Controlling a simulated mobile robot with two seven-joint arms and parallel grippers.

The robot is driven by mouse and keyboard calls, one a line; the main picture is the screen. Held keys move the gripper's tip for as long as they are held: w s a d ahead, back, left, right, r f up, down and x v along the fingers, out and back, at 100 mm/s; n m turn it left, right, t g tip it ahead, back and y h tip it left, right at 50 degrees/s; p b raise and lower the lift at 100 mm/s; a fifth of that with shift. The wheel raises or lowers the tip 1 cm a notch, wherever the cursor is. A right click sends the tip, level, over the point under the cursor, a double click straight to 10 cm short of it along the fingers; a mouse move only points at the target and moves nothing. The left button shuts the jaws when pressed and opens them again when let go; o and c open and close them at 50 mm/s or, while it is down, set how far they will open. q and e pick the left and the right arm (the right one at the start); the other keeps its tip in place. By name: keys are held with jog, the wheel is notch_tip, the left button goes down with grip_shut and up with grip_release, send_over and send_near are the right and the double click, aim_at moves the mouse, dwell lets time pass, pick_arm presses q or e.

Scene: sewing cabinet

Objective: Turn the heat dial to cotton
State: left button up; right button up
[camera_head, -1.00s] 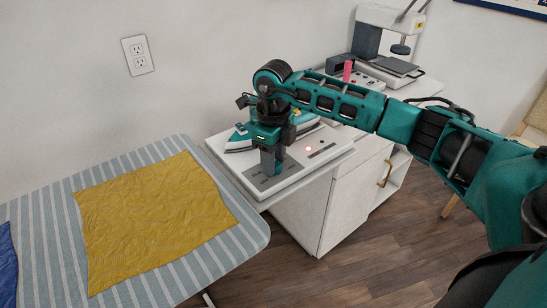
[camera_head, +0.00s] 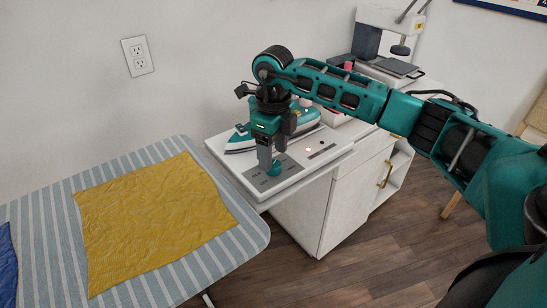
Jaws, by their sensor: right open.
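The teal heat dial (camera_head: 274,169) sits on the dark label panel (camera_head: 263,184) at the front of the white iron station (camera_head: 290,184). The panel's markings are too small to read, so I cannot tell the dial's setting. My right gripper (camera_head: 268,168) points down just above and beside the dial, with its jaws open. It partly hides the dial, and I cannot tell whether a finger touches it. A teal iron (camera_head: 306,116) rests on the station behind the gripper. My left gripper is not in view.
A striped ironing board (camera_head: 240,238) with a yellow cloth (camera_head: 150,220) stands at the left. A white cabinet (camera_head: 335,212) stands below, and a press machine (camera_head: 385,40) stands at the back.

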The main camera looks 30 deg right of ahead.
aim_at(274, 164)
notch_tip(274, 164, up, 10)
dwell(0.3)
jog(key=shift+s, duration=0.1)
dwell(0.4)
